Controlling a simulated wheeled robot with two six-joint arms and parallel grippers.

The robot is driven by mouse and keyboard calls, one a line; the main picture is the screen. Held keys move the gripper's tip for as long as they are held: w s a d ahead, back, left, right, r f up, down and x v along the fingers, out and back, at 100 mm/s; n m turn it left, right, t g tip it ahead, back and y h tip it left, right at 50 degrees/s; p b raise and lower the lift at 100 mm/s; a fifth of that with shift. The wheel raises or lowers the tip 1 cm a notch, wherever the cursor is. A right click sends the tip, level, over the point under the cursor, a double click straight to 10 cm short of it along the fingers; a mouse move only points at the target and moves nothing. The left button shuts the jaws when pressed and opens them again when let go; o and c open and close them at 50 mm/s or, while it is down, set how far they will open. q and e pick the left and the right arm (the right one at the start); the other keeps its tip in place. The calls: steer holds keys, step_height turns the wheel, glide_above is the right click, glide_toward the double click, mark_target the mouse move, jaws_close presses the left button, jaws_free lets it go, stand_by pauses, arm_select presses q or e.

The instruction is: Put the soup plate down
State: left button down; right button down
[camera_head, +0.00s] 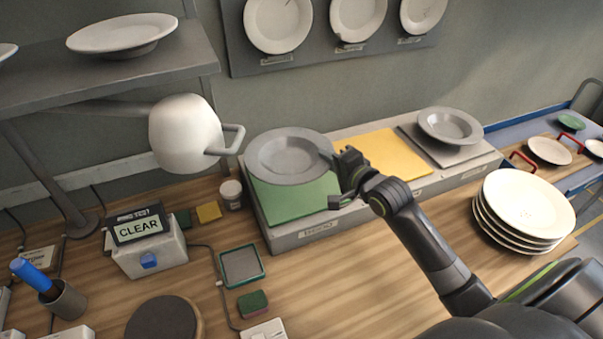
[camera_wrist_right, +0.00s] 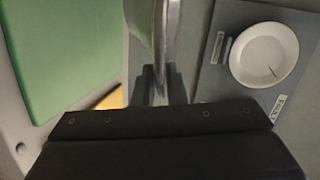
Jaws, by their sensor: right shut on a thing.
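The grey soup plate (camera_head: 285,158) is over the far part of the green pad (camera_head: 300,205) on the grey block in the head view. My right gripper (camera_head: 338,172) is shut on the right side of its rim. In the right wrist view, the plate shows edge-on (camera_wrist_right: 166,35) between the fingers (camera_wrist_right: 160,82). The plate looks close above the pad, but I cannot tell whether it touches. My left gripper is not in view.
A yellow pad (camera_head: 385,158) is bare beside the green one. Another grey plate (camera_head: 450,124) is on a grey pad at the right. A lamp head (camera_head: 184,134) hangs left of the held plate. A stack of cream plates (camera_head: 528,205) stands at right.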

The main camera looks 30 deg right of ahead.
mark_target(323, 140)
steer(key=shift+w+d+r+m+t+h, duration=0.2)
steer(key=shift+w+d+r, duration=0.1)
steer(key=shift+w+d, duration=0.3)
steer(key=shift+w+d+r+m+t+h, duration=0.1)
steer(key=shift+w+d+r+m+h, duration=0.15)
steer(key=shift+w+d, duration=0.35)
step_height(323, 140, down, 5)
steer(key=shift+w+d+f, duration=0.1)
steer(key=shift+f, duration=2.2)
steer(key=c, duration=1.5)
jaws_free()
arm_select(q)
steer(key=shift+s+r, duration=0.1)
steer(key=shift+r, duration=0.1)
arm_select(e)
steer(key=shift+o, duration=0.2)
arm_select(q)
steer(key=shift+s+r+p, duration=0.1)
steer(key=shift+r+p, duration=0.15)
steer(key=shift+p, duration=0.05)
arm_select(e)
steer(key=a+v, duration=0.1)
steer(key=v, duration=1.1)
steer(key=shift+d, duration=0.4)
